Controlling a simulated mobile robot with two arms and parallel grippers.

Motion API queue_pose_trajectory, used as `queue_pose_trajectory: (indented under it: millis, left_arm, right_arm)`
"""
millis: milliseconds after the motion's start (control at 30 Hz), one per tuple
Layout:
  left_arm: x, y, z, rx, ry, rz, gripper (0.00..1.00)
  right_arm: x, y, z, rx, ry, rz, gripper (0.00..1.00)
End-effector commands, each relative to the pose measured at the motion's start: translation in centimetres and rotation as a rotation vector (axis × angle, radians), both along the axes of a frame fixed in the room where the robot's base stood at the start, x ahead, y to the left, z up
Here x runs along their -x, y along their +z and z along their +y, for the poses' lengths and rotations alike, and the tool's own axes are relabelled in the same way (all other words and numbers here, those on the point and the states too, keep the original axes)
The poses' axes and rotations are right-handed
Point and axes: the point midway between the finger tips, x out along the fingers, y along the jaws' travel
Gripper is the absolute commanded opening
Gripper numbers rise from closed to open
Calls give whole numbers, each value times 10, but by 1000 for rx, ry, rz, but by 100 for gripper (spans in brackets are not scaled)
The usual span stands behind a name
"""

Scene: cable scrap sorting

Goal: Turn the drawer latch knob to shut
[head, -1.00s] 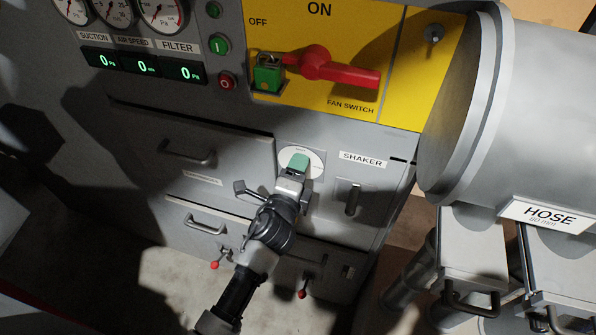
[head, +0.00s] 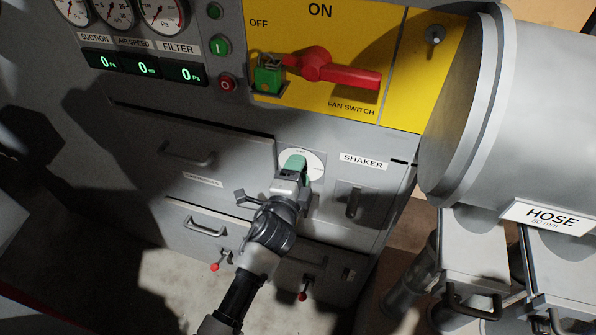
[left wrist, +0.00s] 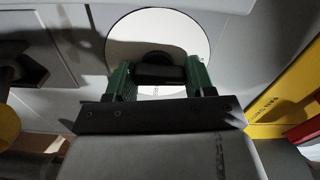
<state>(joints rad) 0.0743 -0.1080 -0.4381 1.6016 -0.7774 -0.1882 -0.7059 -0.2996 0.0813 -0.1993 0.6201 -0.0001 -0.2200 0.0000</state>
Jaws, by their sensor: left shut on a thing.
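The knob sits on a round white dial (head: 316,160) on the grey cabinet front, left of the SHAKER label. My left gripper (head: 294,165) reaches up to it from below, its green fingertips over the dial. In the left wrist view the two green fingers (left wrist: 158,80) stand on either side of the dark knob (left wrist: 158,58), closed on it. The white dial (left wrist: 130,35) shows behind them. The fingers and hand hide most of the knob and the lower dial, so its setting cannot be read. My right gripper is not in view.
A drawer front with a handle (head: 188,155) lies left of the dial, with another handle (head: 205,226) below. A red fan switch lever (head: 340,75) is above. A small grey handle (head: 353,203) is at right. The large HOSE cylinder (head: 535,120) juts out farther right.

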Motion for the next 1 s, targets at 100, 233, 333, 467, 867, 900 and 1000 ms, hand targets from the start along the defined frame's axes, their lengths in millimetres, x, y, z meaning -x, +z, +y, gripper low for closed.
queue_pose_trajectory:
  millis: [100,233,333,467,867,900,1000]
  left_arm:
    - [0,-1,0,2,1,3,62]
    - [0,-1,0,1,0,2,79]
    - [0,-1,0,1,0,1,79]
    - [0,0,0,1,0,1,79]
    - [52,-3,17,0,-1,2,79]
    - [60,-4,19,0,-1,3,79]
    - [78,-3,25,0,0,3,79]
  right_arm:
    - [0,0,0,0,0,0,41]
    - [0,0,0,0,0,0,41]
    - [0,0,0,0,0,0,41]
    - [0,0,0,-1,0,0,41]
    - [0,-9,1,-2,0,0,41]
    - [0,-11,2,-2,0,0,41]
    - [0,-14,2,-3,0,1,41]
